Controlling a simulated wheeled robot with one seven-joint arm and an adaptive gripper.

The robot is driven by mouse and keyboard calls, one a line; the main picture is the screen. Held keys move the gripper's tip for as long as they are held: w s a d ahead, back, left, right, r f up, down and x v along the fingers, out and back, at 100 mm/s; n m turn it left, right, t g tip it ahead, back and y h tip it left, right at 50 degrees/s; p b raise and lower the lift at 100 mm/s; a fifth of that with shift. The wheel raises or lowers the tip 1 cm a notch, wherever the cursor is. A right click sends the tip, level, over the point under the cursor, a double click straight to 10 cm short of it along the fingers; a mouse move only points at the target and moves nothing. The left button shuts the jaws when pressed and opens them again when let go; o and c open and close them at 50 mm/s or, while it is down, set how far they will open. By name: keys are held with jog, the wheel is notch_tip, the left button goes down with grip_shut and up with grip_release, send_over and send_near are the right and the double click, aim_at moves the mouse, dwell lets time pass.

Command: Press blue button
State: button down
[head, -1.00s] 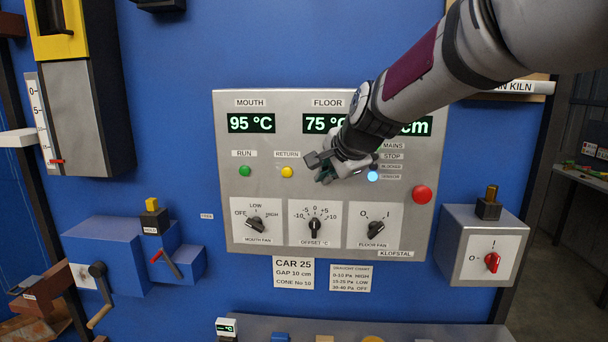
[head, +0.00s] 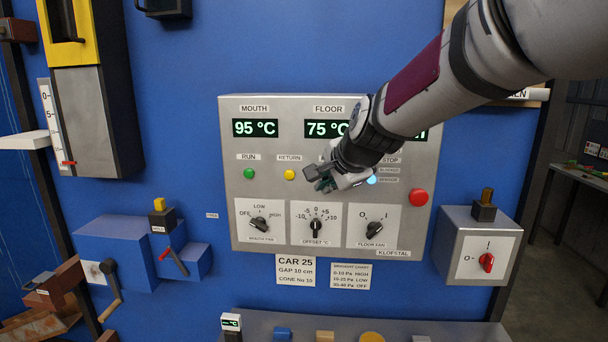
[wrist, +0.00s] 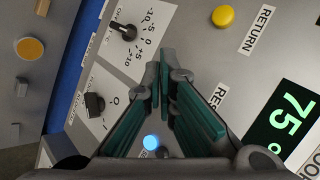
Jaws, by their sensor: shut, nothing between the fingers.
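The blue button (head: 371,179) glows pale blue on the grey control panel (head: 400,240), left of the "SENSOR" label. My gripper (head: 320,179) is shut and empty, in front of the panel. Its fingertips are left of the blue button and right of the yellow "RETURN" button (head: 289,175). The green finger pads (wrist: 163,75) show in the wrist view. I cannot tell whether the fingertips touch the panel.
A green "RUN" button (head: 249,174) is at the left and a red button (head: 418,197) at the right. Rotary knobs, such as the floor fan knob (head: 372,229), sit below. A grey switch box (head: 478,246) stands right of the panel. A shelf (head: 290,325) juts out below.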

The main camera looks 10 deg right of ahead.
jog(key=shift+s+a+p, duration=0.25)
jog(key=shift+s+p, duration=0.15)
jog(key=shift+s, duration=0.3)
jog(key=shift+s+a+p, duration=0.25)
jog(key=shift+s+p, duration=0.15)
jog(key=shift+s, duration=0.3)
jog(key=s+f+n+g+b, duration=0.1)
jog(key=s+n, duration=0.6)
jog(key=s, duration=0.8)
jog(key=s+d+f+n+g+b, duration=0.1)
jog(key=s+f+n+g, duration=0.2)
jog(key=s+n, duration=0.4)
jog(key=s, duration=0.8)
jog(key=shift+d+n+h, duration=0.2)
jog(key=shift+n+h, duration=0.1)
jog(key=shift+h, duration=0.1)
jog(key=c, duration=2.4)
grip_release()
